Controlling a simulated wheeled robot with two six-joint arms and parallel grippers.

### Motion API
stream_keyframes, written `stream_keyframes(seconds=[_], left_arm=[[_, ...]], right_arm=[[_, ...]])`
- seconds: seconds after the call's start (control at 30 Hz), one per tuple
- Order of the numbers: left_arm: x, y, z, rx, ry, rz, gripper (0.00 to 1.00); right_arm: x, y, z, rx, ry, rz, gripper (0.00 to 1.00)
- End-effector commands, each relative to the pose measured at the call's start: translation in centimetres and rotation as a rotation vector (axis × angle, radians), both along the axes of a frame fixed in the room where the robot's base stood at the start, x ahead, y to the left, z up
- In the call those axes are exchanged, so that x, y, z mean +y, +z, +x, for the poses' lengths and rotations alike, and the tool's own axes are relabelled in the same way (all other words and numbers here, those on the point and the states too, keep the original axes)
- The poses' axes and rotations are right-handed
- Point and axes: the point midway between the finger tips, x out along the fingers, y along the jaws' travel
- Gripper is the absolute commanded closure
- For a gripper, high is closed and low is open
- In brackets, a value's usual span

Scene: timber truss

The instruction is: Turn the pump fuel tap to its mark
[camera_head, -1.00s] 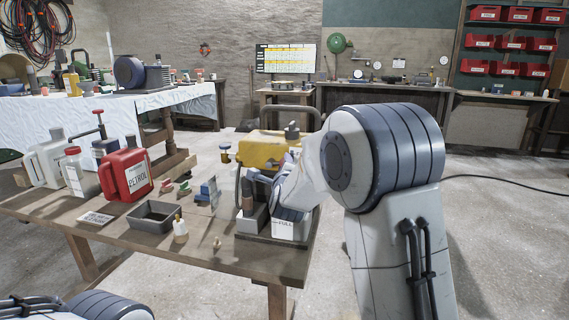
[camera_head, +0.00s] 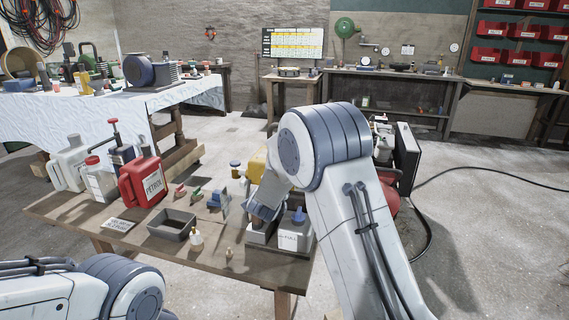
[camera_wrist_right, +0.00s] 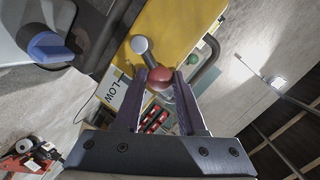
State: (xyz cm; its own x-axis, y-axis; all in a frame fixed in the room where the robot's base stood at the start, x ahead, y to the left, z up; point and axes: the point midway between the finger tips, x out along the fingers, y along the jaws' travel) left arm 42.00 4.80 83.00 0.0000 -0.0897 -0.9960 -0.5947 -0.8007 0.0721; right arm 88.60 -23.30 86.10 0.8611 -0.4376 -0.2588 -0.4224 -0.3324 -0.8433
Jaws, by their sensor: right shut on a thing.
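The pump's yellow fuel tank (camera_head: 257,168) is at the right end of the wooden table, mostly hidden by my right arm in the head view. In the right wrist view the yellow tank (camera_wrist_right: 178,32) fills the top middle. A grey lever (camera_wrist_right: 143,47) with a red ball knob (camera_wrist_right: 160,77) stands out in front of it. My right gripper (camera_wrist_right: 162,75) is shut on the red knob, with a finger on each side. A white label reading LOW (camera_wrist_right: 112,88) is beside the lever; I cannot make out a separate mark. My left gripper is out of view; only my left arm shows.
The table (camera_head: 75,211) also holds a red petrol can (camera_head: 141,180), a grey tray (camera_head: 172,225), a small bottle (camera_head: 196,238) and small blocks. A white box with a blue top (camera_head: 295,232) is close beside my right arm.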

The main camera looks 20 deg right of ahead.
Motion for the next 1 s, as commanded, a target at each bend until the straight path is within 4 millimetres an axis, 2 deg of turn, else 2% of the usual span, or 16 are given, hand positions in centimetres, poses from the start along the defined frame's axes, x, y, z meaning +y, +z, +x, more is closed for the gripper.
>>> stream_keyframes(seconds=[0.03, 0.1, 0.4, 0.7, 1.0], left_arm=[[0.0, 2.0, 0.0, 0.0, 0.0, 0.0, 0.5], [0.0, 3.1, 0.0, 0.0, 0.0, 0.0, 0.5], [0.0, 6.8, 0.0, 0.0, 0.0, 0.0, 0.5], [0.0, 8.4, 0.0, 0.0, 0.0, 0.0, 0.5], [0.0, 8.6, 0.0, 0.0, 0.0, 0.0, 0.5]], right_arm=[[0.4, 0.9, 0.2, 0.027, 0.003, -0.035, 1.0], [0.6, 1.0, 0.4, 0.06, 0.004, -0.087, 1.0], [1.4, 0.9, 0.9, 0.179, 0.004, -0.265, 1.0], [1.9, 0.6, 1.2, 0.239, 0.004, -0.356, 1.0], [1.9, 0.4, 1.3, 0.251, 0.004, -0.375, 1.0]])
